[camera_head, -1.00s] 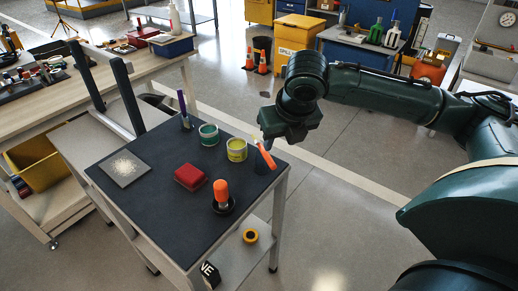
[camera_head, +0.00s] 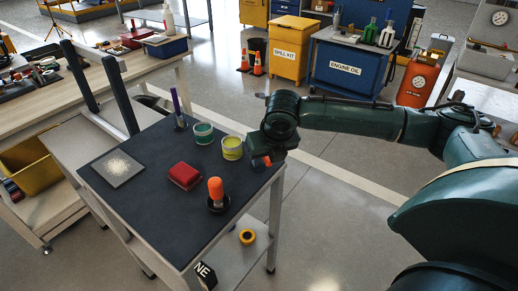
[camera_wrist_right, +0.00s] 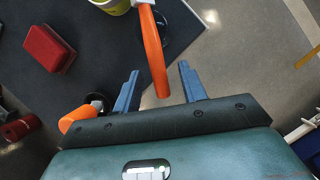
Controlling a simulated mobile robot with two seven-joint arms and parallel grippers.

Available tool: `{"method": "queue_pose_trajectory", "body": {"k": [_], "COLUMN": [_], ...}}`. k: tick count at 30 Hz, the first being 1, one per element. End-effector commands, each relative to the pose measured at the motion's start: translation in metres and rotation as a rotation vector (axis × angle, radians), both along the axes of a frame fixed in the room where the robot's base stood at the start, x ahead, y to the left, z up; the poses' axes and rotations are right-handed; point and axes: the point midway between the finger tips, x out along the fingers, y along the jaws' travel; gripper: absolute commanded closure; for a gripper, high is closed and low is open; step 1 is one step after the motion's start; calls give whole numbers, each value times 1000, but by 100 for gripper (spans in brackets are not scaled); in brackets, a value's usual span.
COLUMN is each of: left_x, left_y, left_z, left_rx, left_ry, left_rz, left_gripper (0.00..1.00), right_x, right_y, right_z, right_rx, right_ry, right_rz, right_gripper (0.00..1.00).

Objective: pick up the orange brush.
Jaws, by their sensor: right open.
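The orange brush (camera_wrist_right: 153,48) leans over the rim of a dark cup (camera_wrist_right: 187,30) at the table's right edge. In the right wrist view its long orange handle points down between the two blue-grey fingers of my right gripper (camera_wrist_right: 160,88). The fingers are apart, with a gap on both sides of the handle. In the head view my right gripper (camera_head: 268,157) is at the table's right corner and hides most of the brush; only a bit of orange (camera_head: 266,161) shows. My left gripper is not in view.
The dark table (camera_head: 150,200) also holds a yellow-green tin (camera_head: 232,148), a green tin (camera_head: 203,133), a red block (camera_head: 185,176), an orange-topped tool (camera_head: 216,188) in a black base, a purple-handled item (camera_head: 176,104) and a gritty square plate (camera_head: 118,167). Floor right of the table is clear.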

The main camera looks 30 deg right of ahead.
Motion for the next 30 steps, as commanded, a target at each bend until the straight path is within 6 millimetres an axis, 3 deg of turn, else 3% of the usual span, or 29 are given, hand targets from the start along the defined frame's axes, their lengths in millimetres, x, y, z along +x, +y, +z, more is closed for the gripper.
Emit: {"method": "queue_pose_trajectory", "body": {"k": [3, 18, 26, 30], "left_x": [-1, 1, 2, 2], "left_y": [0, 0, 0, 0], "left_z": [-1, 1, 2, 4], "left_rx": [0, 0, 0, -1], "left_ry": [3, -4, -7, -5], "left_rz": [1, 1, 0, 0], "left_gripper": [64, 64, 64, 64], "right_x": [0, 0, 0, 1], "right_y": [0, 0, 0, 0], "right_z": [0, 1, 1, 10], "right_rx": [0, 0, 0, 1], "right_ry": [0, 0, -1, -3], "right_rz": [0, 0, 0, 1], "right_gripper": [59, 100, 100, 100]}}
